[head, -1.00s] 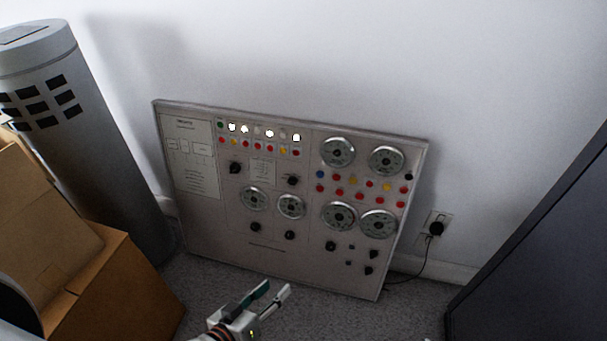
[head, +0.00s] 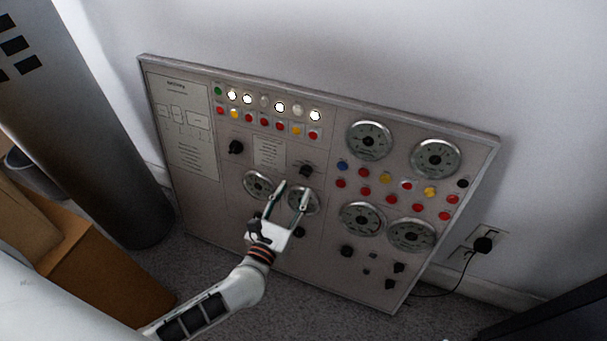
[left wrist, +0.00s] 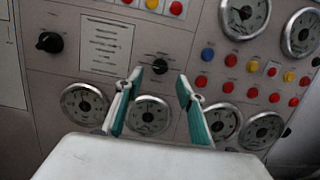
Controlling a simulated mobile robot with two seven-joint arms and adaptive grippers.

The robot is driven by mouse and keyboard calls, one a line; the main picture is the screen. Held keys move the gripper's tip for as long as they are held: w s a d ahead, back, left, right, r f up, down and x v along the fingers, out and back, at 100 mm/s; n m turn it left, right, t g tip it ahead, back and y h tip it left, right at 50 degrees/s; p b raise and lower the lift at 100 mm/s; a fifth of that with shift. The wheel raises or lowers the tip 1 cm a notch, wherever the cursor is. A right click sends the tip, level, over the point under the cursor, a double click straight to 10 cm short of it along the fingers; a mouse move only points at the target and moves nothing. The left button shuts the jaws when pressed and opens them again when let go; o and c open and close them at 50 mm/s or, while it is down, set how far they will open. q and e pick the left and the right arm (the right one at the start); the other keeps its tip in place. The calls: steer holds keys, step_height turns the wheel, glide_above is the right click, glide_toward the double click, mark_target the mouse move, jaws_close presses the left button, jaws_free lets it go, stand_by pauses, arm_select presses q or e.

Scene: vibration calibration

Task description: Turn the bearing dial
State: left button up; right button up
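The grey control panel (head: 330,262) leans against the wall with several round gauges and black knobs. Its labels are too small to read, so I cannot tell which knob is the bearing dial. My left gripper (head: 293,188) is open and empty in front of the panel, over the two middle gauges. One black knob (head: 305,170) lies just beyond its fingertips. In the left wrist view this knob (left wrist: 160,66) shows between the two fingertips (left wrist: 159,78), apart from both. Another black knob (head: 236,147) is farther left; it also shows in the left wrist view (left wrist: 49,42). My right gripper is not in view.
Cardboard boxes (head: 100,265) and a grey cylinder (head: 95,130) stand at the left. A plug sits in a wall outlet (head: 483,244) at the right, with a cable down to the floor. A dark cabinet edge (head: 560,318) is at the lower right.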

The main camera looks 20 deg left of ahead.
mark_target(304, 174)
arm_select(q)
steer(key=shift+w+d, duration=0.15)
steer(key=shift+w, duration=3)
steer(key=c, duration=1.1)
